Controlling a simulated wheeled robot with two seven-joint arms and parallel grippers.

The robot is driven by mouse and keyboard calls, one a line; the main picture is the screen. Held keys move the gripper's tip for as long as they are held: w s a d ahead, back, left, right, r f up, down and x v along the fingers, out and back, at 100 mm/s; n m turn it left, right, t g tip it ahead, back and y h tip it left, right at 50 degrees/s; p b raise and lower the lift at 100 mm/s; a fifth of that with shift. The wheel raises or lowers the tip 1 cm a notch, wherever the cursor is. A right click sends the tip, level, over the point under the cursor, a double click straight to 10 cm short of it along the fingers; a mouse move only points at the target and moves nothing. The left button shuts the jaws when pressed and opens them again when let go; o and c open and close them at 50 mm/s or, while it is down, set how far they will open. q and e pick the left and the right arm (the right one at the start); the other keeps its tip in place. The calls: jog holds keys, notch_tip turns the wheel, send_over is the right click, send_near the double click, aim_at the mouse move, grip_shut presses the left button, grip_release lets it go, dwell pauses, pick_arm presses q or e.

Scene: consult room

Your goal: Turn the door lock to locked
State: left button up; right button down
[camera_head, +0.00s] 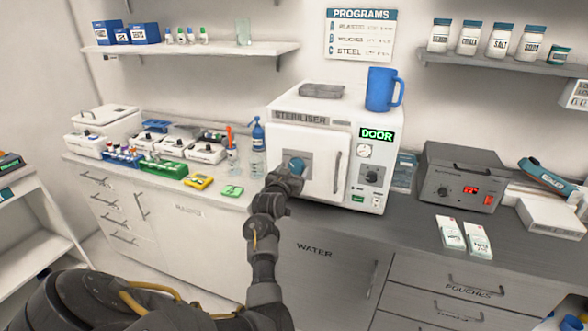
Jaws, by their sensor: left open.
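The white steriliser (272,128) stands on the counter with its door (318,177) flush with the front; a vertical handle (337,172) is at the door's right side. Its green display (377,135) reads DOOR. Below are a round dial (364,151) and a dark knob (372,175) on a plate; I cannot tell its setting or whether it is the door lock. My left gripper (291,174) is in front of the door's left half, left of the handle and knob; it is open. A blue rounded piece shows at its tip, and contact is unclear. My right gripper is not in view.
A blue mug (380,89) and a grey item (322,91) stand on top of the steriliser. A spray bottle (258,136) is just left. A grey device (463,178) with a red display and white packets (450,233) are to the right. The counter before the steriliser is bare.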

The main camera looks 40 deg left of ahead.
pick_arm(q)
jog(key=shift+w+a, duration=0.1)
jog(key=shift+w, duration=0.1)
jog(key=c, duration=1)
